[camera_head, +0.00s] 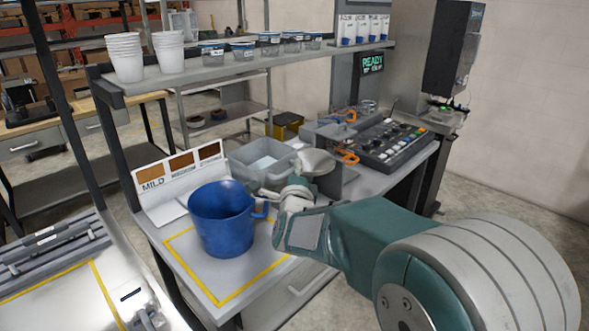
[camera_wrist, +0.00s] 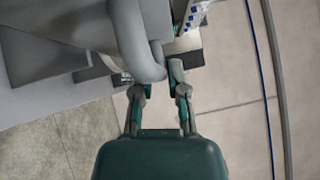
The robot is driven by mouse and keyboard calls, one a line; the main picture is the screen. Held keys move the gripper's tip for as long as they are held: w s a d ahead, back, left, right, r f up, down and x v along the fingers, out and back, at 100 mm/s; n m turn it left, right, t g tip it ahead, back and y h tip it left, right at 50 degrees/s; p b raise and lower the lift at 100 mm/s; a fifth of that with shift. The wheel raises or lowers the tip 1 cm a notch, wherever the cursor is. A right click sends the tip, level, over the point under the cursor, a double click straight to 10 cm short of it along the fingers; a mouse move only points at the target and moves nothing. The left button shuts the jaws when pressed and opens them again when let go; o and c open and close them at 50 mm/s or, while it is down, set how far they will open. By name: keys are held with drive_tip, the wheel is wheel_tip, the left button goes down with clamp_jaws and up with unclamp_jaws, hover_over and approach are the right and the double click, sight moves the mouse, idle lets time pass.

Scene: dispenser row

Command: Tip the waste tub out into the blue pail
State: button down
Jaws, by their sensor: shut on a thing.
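The blue pail (camera_head: 222,232) stands upright on the bench inside a yellow taped outline, its open top up and its handle to the right. The grey waste tub (camera_head: 243,163) is just behind and right of the pail; something pale shows inside it. My gripper (camera_head: 271,193) is at the tub's near side, right of the pail, with its fingers partly hidden by my wrist. In the wrist view my gripper (camera_wrist: 158,88) has a finger on each side of a rounded grey part of the tub (camera_wrist: 128,35).
A shelf (camera_head: 235,66) above holds white cups (camera_head: 125,58) and several small lidded containers. A MILD sign card (camera_head: 170,186) stands behind the pail. A control panel (camera_head: 385,142) with orange-handled parts is to the right.

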drive_tip(key=shift+s+r+n+t, duration=0.15)
drive_tip(key=shift+r+n+t, duration=0.35)
drive_tip(key=shift+n, duration=0.4)
drive_tip(key=n+y, duration=0.1)
drive_tip(key=a+r+n+t+y, duration=0.1)
drive_tip(key=n, duration=0.1)
drive_tip(key=shift+s+a, duration=0.2)
drive_tip(key=shift+s+a+r+n+t, duration=0.15)
drive_tip(key=shift+a+n+t, duration=0.15)
drive_tip(key=shift+n, duration=0.2)
drive_tip(key=n+y, duration=0.1)
drive_tip(key=n, duration=0.1)
drive_tip(key=s+r+n+y, duration=0.1)
drive_tip(key=shift+a+t+y, duration=0.3)
drive_tip(key=shift+a, duration=0.1)
drive_tip(key=n+y, duration=0.1)
drive_tip(key=a+n, duration=0.1)
drive_tip(key=s+n+y, duration=0.1)
drive_tip(key=n, duration=0.1)
drive_tip(key=shift+a+r+y, duration=0.3)
drive_tip(key=shift+a+r, duration=0.05)
drive_tip(key=shift+a, duration=0.05)
drive_tip(key=s+a+n+g+y, duration=0.6)
drive_tip(key=n+y, duration=0.5)
drive_tip(key=n, duration=0.7)
drive_tip(key=shift+a+r+g, duration=0.3)
drive_tip(key=shift+a+g, duration=0.3)
drive_tip(key=shift+a, duration=0.45)
drive_tip(key=shift+s+d, duration=0.1)
